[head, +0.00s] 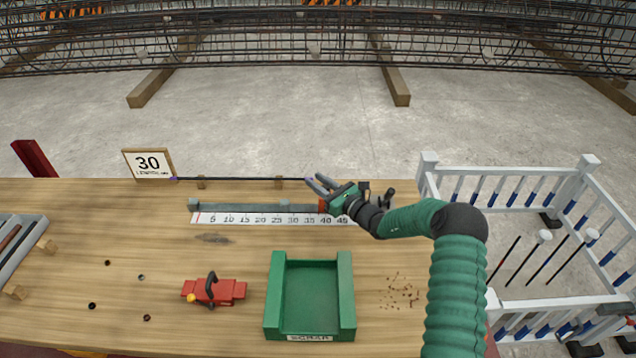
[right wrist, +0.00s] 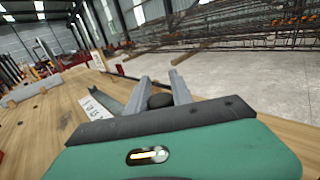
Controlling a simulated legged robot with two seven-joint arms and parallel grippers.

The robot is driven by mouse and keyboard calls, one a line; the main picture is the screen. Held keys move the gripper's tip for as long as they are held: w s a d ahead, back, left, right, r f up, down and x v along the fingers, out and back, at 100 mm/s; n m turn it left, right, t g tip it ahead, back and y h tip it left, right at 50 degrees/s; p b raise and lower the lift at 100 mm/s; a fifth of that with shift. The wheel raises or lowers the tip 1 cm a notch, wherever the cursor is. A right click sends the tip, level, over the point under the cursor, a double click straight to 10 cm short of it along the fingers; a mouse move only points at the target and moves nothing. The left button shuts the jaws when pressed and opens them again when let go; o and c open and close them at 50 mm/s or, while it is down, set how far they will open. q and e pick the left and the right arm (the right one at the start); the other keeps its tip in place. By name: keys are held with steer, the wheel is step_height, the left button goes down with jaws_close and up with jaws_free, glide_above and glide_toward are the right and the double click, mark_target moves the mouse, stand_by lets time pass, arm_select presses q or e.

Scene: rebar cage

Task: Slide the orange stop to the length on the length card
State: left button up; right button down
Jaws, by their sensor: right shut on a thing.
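The length card (head: 148,163) stands at the table's back left and reads 30. The white scale (head: 260,219) runs along the grey rail (head: 255,207), with marks from 5 to 45. The orange stop (head: 322,206) shows at the rail's right part, near the 40 mark and partly hidden by my right gripper. My right gripper (head: 317,183) is over the rail there. In the right wrist view, a dark round knob (right wrist: 160,101) sits between its two fingers; the gripper is shut on it, and it seems to belong to the stop. My left gripper is out of view.
A thin dark rod (head: 240,179) lies behind the rail on small wooden blocks. A green tray (head: 346,290) and a red tool (head: 213,290) stand in front. A grey rack (head: 22,250) is at the left, a white railing (head: 510,174) at the right.

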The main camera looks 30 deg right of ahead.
steer(key=shift+a+f, duration=0.1)
steer(key=shift+f, duration=0.05)
stand_by(0.8)
steer(key=w+a, duration=0.1)
steer(key=a, duration=0.1)
steer(key=w+a, duration=0.1)
steer(key=a, duration=0.1)
steer(key=w+a, duration=0.2)
steer(key=shift+a+b, duration=0.15)
steer(key=shift+b, duration=0.25)
steer(key=shift+a, duration=0.2)
steer(key=c, duration=1.4)
jaws_free()
steer(key=shift+o, duration=1.4)
steer(key=shift+w, duration=0.2)
